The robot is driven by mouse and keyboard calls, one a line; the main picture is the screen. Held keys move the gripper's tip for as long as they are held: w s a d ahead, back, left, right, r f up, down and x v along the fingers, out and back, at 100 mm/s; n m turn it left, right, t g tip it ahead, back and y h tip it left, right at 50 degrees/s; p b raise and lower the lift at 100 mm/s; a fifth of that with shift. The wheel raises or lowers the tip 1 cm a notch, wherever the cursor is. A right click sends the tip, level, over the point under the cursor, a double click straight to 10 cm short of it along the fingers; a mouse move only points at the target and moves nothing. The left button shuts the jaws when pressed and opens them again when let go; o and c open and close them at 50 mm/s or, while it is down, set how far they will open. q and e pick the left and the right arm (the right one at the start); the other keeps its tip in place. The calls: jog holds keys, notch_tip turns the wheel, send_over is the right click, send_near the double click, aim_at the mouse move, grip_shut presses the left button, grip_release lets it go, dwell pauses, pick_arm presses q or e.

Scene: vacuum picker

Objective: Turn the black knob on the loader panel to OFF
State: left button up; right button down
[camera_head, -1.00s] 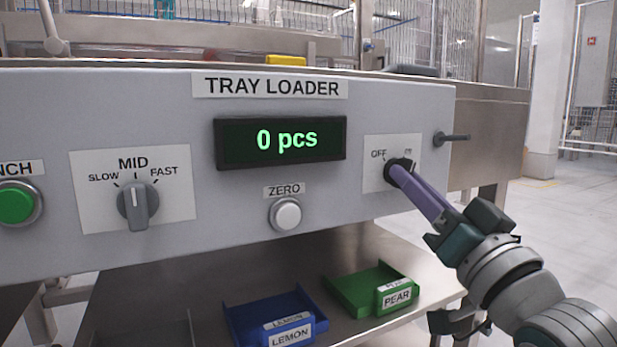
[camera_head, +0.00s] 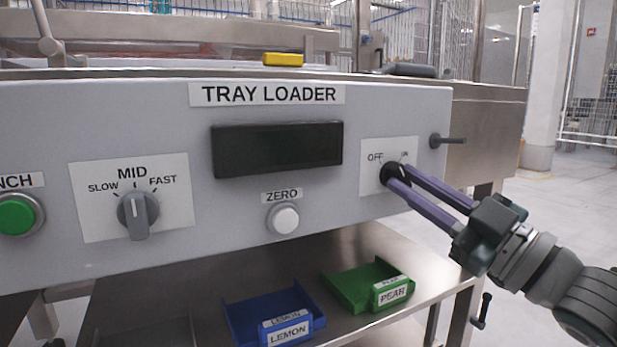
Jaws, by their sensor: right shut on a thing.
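The black knob (camera_head: 394,172) sits on a white plate (camera_head: 412,150) marked OFF at left and, partly hidden, another label at right. The plate is at the right end of the grey TRAY LOADER panel (camera_head: 240,228). My right gripper (camera_head: 402,177) has its two purple fingers shut on the knob, one at its upper right and one at its lower left. The fingers hide much of the knob, so its pointer is hard to read. The display (camera_head: 277,149) is dark. My left gripper is not in view.
A grey selector knob (camera_head: 138,213), a white ZERO button (camera_head: 286,219) and a green button (camera_head: 16,216) are on the panel. A small lever (camera_head: 447,141) sticks out right of the plate. Blue LEMON (camera_head: 276,311) and green PEAR (camera_head: 366,288) trays lie on the shelf below.

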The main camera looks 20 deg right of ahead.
jog(key=shift+d+n+g+y+p, duration=0.1)
jog(key=shift+n+g+y+p, duration=0.35)
jog(key=shift+n, duration=1.05)
jog(key=c, duration=0.8)
grip_release()
jog(key=p+v, duration=0.2)
jog(key=v, duration=0.7)
jog(key=shift+s+d, duration=0.2)
jog(key=shift+s, duration=0.2)
